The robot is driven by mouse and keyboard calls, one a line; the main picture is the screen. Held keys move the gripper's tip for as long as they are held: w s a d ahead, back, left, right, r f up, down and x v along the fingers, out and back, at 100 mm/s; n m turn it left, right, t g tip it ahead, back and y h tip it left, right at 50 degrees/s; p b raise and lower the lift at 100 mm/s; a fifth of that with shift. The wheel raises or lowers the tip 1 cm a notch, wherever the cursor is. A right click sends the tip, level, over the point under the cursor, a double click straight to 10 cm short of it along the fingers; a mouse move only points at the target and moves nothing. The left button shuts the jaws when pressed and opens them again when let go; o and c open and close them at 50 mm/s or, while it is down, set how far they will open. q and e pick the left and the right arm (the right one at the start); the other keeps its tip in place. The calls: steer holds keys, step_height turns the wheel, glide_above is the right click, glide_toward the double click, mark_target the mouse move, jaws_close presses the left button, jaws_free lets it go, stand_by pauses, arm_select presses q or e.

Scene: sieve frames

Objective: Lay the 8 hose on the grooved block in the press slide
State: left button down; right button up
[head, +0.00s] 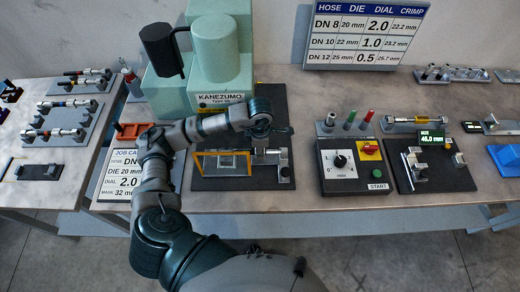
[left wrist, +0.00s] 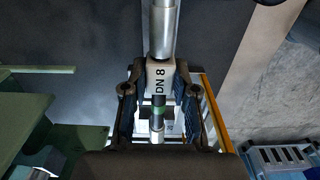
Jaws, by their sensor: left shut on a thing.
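My left gripper (head: 272,131) hangs over the dark press base, beside the yellow-framed guard (head: 222,152). In the left wrist view my left gripper (left wrist: 160,92) is shut on the 8 hose (left wrist: 159,78). The hose has a pale DN 8 tag between the fingers, a metal end above it, and a dark length with a green band below. In the head view the hose is not clear. Metal slide parts (head: 270,157) sit on the base just below the gripper; the grooved block cannot be told apart there. My right gripper is not in view.
The green press (head: 220,75) stands behind my left arm. The dial control box (head: 352,165) and a gauge stand with a green display (head: 432,139) are to the right. Other hoses lie on a left rack (head: 58,122). A job card (head: 116,180) lies at the bench's front.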

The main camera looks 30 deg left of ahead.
arm_select(q)
steer(key=shift+a+f, duration=0.25)
steer(key=shift+f, duration=0.05)
steer(key=shift+f+b, duration=0.2)
steer(key=shift+b, duration=0.25)
steer(key=c, duration=0.8)
jaws_free()
steer(key=shift+d, duration=0.15)
steer(key=shift+r, duration=0.1)
step_height(320, 180, up, 12)
steer(key=shift+w+f, duration=0.1)
